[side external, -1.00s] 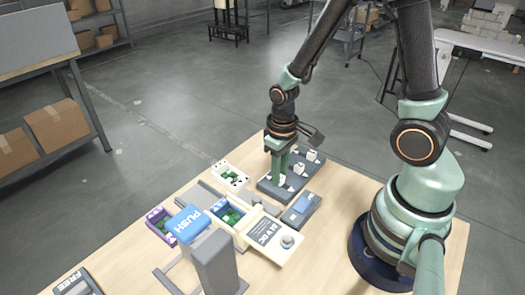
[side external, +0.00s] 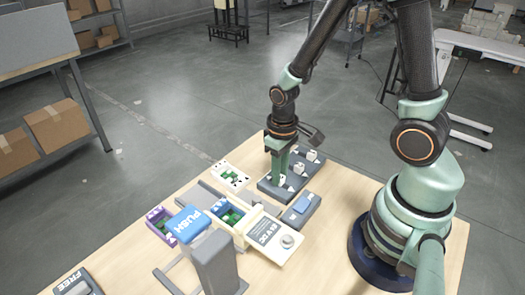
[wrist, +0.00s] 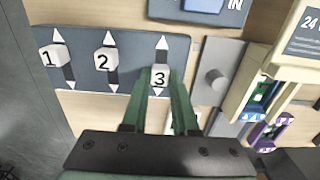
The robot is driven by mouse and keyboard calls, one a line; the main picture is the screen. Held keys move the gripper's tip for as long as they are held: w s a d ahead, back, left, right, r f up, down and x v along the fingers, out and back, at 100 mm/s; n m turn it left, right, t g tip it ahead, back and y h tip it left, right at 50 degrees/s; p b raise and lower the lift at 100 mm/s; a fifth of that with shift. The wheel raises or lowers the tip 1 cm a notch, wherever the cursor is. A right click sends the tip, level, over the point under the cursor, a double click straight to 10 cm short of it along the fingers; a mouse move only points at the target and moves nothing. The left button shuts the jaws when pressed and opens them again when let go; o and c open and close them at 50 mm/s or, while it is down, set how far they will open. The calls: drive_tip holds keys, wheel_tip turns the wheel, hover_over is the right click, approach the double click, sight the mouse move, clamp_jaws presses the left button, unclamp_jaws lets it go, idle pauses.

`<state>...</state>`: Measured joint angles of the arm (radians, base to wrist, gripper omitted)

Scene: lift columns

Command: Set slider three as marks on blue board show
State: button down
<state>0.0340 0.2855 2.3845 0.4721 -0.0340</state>
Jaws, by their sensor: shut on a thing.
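The dark slider panel (wrist: 85,75) carries sliders numbered 1 to 3, with white arrows at the track ends. Slider three (wrist: 159,77) is a white knob marked 3, near the lower end of its track in the wrist view. My gripper (wrist: 161,78) is shut on it, a green finger on each side. Slider one (wrist: 50,58) and slider two (wrist: 105,62) sit around the middle of their tracks. In the side view the gripper (side external: 279,178) reaches down to the panel's near end.
A blue PUSH part (side external: 186,223) and a grey block (side external: 218,262) stand at the front. A cream box (side external: 270,238) with a knob, a white tray (side external: 230,175) and a purple tray (side external: 160,224) crowd the middle. The table's right front is clear.

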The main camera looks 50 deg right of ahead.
drive_tip(key=shift+w, duration=1.15)
drive_tip(key=c, duration=0.7)
unclamp_jaws()
drive_tip(key=shift+s, duration=0.1)
wheel_tip(320, 180, up, 12)
drive_tip(key=shift+r, duration=0.1)
drive_tip(key=shift+s+a+r+t, duration=0.15)
drive_tip(key=shift+s+r+t, duration=0.35)
drive_tip(key=shift+r+t, duration=0.8)
drive_tip(key=shift+s+a+r+t, duration=0.2)
drive_tip(key=shift+s+r+t, duration=0.35)
drive_tip(key=shift+r, duration=1.35)
drive_tip(key=shift+s+a+r+t, duration=0.15)
drive_tip(key=shift+s+r+t, duration=0.3)
drive_tip(key=shift+r+t, duration=0.85)
